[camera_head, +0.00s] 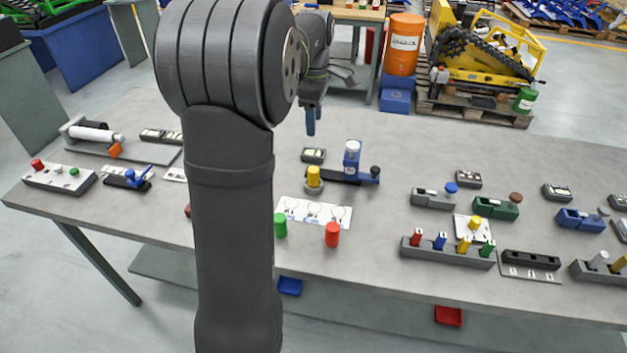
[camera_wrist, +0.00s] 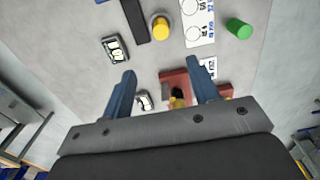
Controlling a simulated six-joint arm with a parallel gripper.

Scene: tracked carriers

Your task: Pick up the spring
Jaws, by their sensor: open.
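I cannot make out a spring for certain in either view. My gripper (camera_head: 311,120) hangs above the far middle of the table, its blue fingers pointing down. A red block (camera_wrist: 173,76) with a black and yellow part lies beyond the fingers, partly hidden by the right finger and the gripper body. In the head view my arm hides most of that area.
A white marked card (camera_head: 314,212) lies mid-table, with a green cylinder (camera_head: 280,226) and a red cylinder (camera_head: 332,234) at its front edge. A grey rack (camera_head: 447,252) with coloured pegs stands right. A small display box (camera_wrist: 115,48) lies near my left finger.

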